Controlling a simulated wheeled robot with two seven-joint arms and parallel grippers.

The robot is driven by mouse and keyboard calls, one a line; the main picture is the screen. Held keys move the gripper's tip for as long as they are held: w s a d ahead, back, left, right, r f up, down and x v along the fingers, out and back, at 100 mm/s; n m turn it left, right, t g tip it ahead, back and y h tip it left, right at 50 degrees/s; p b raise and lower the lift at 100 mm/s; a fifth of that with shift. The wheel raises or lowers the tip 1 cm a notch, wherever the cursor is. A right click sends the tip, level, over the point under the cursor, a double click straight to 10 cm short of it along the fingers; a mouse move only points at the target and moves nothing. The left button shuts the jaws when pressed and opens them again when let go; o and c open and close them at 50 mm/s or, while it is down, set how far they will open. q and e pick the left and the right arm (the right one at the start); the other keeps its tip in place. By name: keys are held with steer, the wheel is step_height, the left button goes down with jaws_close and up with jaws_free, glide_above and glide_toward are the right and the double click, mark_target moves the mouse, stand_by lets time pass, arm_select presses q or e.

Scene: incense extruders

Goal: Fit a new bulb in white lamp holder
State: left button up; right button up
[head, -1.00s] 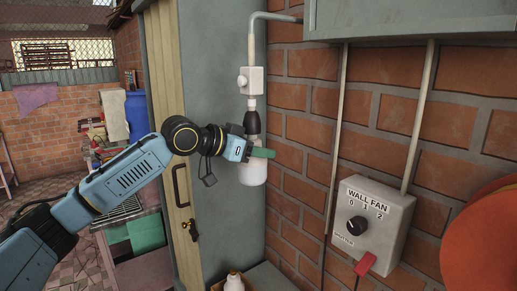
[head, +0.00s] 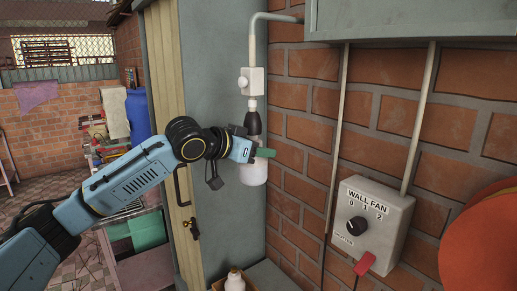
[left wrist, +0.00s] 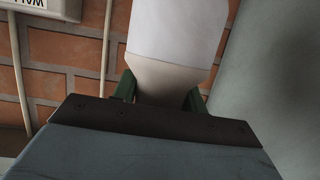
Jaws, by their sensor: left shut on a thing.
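A white bulb (head: 253,174) hangs upright below a dark socket piece (head: 253,122), with a small white fitting (head: 252,103) above it on the wall pipe. My left gripper (head: 257,153) is shut on the upper part of the bulb, its green fingers at either side. In the left wrist view the white bulb (left wrist: 178,30) narrows down between the two finger pads of my left gripper (left wrist: 160,92). The joint between bulb and socket is hidden behind the gripper, so I cannot tell how it is seated. My right gripper is not in view.
A wall fan control (head: 373,220) is on the brick wall at right, near a red-orange round thing (head: 482,238). A grey-green panel (head: 215,120) is behind my gripper.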

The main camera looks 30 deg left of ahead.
arm_select(q)
steer(key=shift+r+n+y, duration=0.25)
steer(key=shift+n+y, duration=0.15)
steer(key=shift+n, duration=0.1)
steer(key=o, duration=0.8)
steer(key=shift+o, duration=0.6)
steer(key=shift+f, duration=0.15)
steer(key=b+v, duration=0.4)
steer(key=v, duration=0.9)
steer(key=shift+s+b, duration=0.3)
steer(key=shift+b, duration=0.1)
